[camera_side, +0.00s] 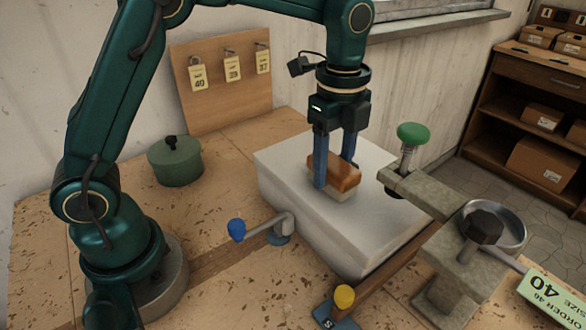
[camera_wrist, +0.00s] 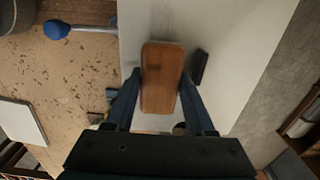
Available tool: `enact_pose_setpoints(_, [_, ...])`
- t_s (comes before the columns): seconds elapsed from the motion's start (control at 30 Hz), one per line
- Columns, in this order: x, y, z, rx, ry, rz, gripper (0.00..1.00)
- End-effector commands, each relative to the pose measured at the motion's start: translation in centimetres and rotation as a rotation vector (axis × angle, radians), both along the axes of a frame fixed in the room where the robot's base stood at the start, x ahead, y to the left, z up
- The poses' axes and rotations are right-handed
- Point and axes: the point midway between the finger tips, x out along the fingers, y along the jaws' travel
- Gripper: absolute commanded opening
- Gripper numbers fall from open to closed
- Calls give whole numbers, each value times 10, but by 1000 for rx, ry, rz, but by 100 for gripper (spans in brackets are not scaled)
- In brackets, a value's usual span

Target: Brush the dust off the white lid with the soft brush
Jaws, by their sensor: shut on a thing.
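The white lid (camera_side: 286,166) lies flat as a broad slab on the workbench, and it fills the middle of the wrist view (camera_wrist: 240,45). My gripper (camera_side: 334,178) is above the lid with its fingers closed on the sides of the soft brush (camera_side: 345,178). The brush has a brown wooden back and pale bristles underneath. The bristles appear to touch the lid's top, though the contact is hard to judge. In the wrist view the brush back (camera_wrist: 161,75) sits between the two fingers (camera_wrist: 160,100). A faint grey smudge (camera_wrist: 158,22) shows on the lid beyond the brush.
A blue-knobbed lever (camera_side: 237,229) stands at the lid's near left edge. A green-knobbed clamp (camera_side: 413,133) and a metal dish (camera_side: 505,228) are to the right. A yellow-knobbed part (camera_side: 344,296) is in front. A green pot (camera_side: 175,163) stands at the back left.

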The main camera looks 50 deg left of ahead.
Motion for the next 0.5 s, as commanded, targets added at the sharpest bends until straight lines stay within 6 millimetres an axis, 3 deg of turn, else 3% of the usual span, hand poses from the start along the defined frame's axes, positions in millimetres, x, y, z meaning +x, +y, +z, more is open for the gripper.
enact_pose_setpoints(0.27, [0,2,-3,0,1,1,10])
enact_pose_setpoints(0.5, [0,17,-2,0,0,3,10])
